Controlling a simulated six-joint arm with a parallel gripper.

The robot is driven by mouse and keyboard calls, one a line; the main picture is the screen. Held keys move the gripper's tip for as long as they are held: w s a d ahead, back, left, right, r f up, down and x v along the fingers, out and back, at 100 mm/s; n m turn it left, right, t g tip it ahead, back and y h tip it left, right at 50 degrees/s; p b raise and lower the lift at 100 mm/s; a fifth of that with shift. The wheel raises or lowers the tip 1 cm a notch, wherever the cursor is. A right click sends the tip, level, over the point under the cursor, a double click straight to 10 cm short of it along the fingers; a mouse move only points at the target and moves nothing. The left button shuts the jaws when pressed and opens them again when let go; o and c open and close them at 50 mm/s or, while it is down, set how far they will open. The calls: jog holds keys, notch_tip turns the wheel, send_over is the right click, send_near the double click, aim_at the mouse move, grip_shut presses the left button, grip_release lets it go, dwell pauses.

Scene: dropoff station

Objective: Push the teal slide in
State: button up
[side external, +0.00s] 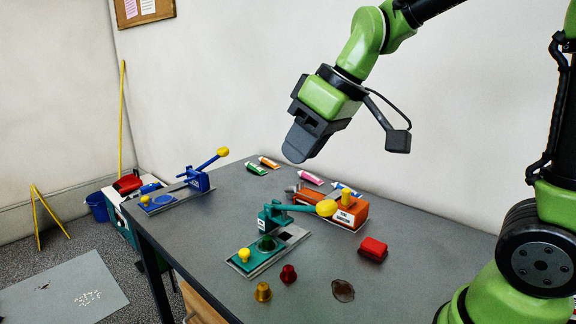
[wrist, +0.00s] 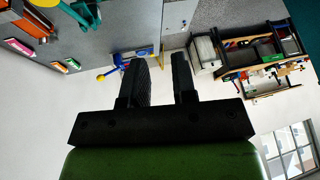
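The teal slide (side external: 240,262) is a flat teal piece with a yellow knob (side external: 244,254) and a dark round recess, lying on a grey base plate (side external: 294,236). It sticks out toward the lower left from a teal press (side external: 268,217), whose lever ends in a larger yellow ball (side external: 327,208). My gripper (side external: 298,150) hangs well above the table, up and to the right of the slide, touching nothing. In the wrist view its two dark fingers (wrist: 160,65) stand apart with nothing between them. The slide cannot be made out in the wrist view.
A blue press (side external: 197,179) with a yellow-ended lever stands at the far left of the table. Colored tubes (side external: 310,178) lie behind.

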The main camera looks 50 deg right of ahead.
jog(key=shift+w, duration=0.1)
jog(key=c, duration=0.3)
jog(key=w+a+f+n+g, duration=0.1)
jog(key=w+n, duration=0.1)
jog(key=n, duration=0.1)
jog(key=w+a+f+n+h, duration=0.1)
jog(key=w+f+n, duration=0.1)
jog(key=n, duration=0.1)
jog(key=w+a+f+n+g, duration=0.1)
jog(key=w+f+n, duration=0.1)
jog(key=n, duration=0.1)
jog(key=shift+f+g+h, duration=0.25)
jog(key=shift+g+h, duration=0.05)
grip_shut()
jog(key=n+g+h, duration=0.1)
jog(key=n+h, duration=0.3)
jog(key=n, duration=0.8)
send_near(243, 265)
jog(key=a+f, duration=0.1)
jog(key=f, duration=0.1)
jog(key=s+a+f, duration=0.1)
jog(key=f, duration=0.1)
jog(key=shift+s+a, duration=0.1)
jog(key=shift+a, duration=0.1)
jog(key=d, duration=0.1)
jog(key=w+d, duration=0.1)
jog(key=shift+w+d+f, duration=0.3)
jog(key=shift+d, duration=0.1)
jog(key=shift+w+d, duration=0.15)
jog(key=shift+d, duration=0.15)
